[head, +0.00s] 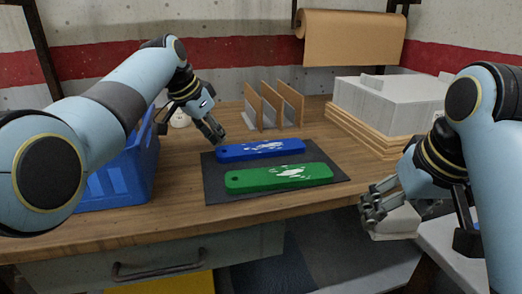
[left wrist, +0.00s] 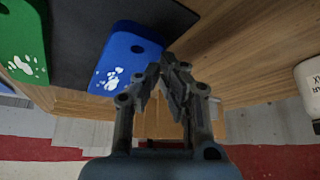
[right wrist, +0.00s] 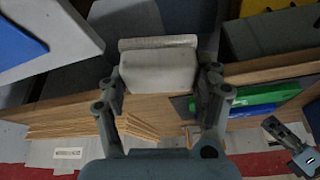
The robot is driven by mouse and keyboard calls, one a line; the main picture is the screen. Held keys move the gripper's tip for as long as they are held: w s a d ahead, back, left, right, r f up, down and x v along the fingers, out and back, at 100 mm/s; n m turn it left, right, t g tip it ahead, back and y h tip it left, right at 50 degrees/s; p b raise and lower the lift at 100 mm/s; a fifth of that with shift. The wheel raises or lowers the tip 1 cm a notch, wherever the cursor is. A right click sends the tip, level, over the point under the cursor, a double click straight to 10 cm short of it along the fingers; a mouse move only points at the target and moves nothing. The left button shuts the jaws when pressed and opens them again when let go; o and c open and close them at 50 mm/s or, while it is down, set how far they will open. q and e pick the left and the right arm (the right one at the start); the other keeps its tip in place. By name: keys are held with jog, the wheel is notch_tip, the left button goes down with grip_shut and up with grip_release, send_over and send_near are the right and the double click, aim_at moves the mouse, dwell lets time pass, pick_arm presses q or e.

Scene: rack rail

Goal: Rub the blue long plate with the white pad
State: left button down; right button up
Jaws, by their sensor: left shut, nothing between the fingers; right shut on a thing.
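The blue long plate (head: 262,150) lies flat on a dark mat (head: 330,184) on the bench, with white smears on it. It also shows in the left wrist view (left wrist: 125,50). My left gripper (head: 217,133) is shut and empty by the plate's left end; I cannot tell whether it touches. It points inward in the left wrist view (left wrist: 168,62). My right gripper (head: 370,212) is shut on the white pad (right wrist: 160,70), out in front of the bench's edge at the right. The pad shows behind the fingers in the head view (head: 398,222).
A green long plate (head: 280,178), also smeared white, lies nearer on the mat. A blue crate (head: 125,170) stands left. Wooden dividers (head: 268,105) stand behind, and grey boxes on boards (head: 385,100) at back right. A small white container (head: 180,119) stands behind my left gripper.

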pick_arm(q)
jog(key=shift+f, duration=0.3)
pick_arm(e)
jog(key=shift+f, duration=0.1)
